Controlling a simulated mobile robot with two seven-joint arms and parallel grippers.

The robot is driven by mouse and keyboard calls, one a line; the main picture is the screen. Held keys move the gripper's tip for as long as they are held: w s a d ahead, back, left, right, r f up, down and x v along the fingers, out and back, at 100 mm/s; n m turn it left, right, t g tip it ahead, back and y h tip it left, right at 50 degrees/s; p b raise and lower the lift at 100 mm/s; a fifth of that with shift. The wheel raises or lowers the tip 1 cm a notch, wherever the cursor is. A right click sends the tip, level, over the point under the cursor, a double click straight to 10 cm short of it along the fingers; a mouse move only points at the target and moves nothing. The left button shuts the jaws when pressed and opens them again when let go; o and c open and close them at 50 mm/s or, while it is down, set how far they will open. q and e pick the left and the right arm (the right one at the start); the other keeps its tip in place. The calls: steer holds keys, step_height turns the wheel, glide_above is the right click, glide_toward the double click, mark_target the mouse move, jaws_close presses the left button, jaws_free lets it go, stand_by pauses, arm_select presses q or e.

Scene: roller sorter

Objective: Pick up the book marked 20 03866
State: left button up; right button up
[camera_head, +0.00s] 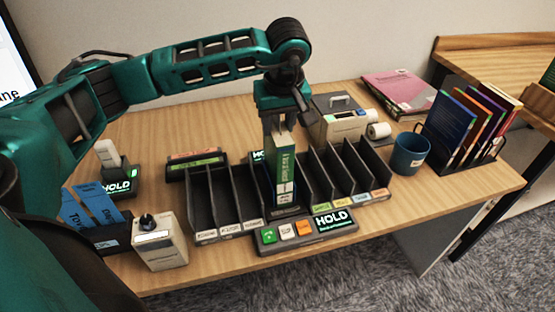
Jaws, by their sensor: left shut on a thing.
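My left gripper (279,122) comes down from above at the middle of the table, shut on the upper part of a green book (287,168). The book stands upright with its spine toward me and a white label low on the spine. The label's number is too small to read, so I cannot tell whether it says 20 03866. The book is at the middle of the dark slotted sorter (203,200), between its dividers. I cannot tell whether its lower end touches the sorter's floor. My right gripper is not in view.
A panel with coloured buttons and a HOLD display (306,231) sits in front of the sorter. A label printer (345,122) stands behind it. A blue mug (409,154) and a rack of several books (463,125) are right. A grey box with a knob (160,243) is left.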

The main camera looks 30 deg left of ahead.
arm_select(q)
jaws_close()
steer(key=shift+r, duration=0.2)
